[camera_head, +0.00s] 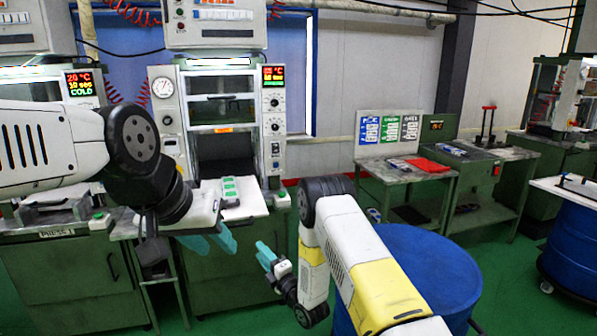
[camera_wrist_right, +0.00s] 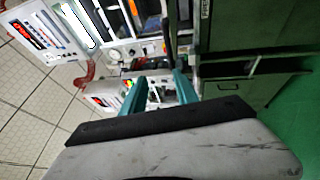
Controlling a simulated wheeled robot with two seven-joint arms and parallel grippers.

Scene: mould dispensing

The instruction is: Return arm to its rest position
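My left gripper (camera_head: 220,249) hangs in front of the middle press, below the dark wrist of my left arm. Its teal fingers look apart, with nothing seen between them. My right gripper (camera_head: 264,254) is a little to its right, low in front of the press and above the green floor. In the right wrist view its two teal fingers (camera_wrist_right: 159,88) stand apart with only background between them, so it is open and empty. My white and yellow right arm reaches in from the bottom.
The middle press (camera_head: 220,112) has a white shelf (camera_head: 254,203) in front carrying a plate with green pieces (camera_head: 230,190). A blue drum (camera_head: 440,262) stands close beside my right arm. A table (camera_head: 400,172) with a red item is at the back right. Green floor between is clear.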

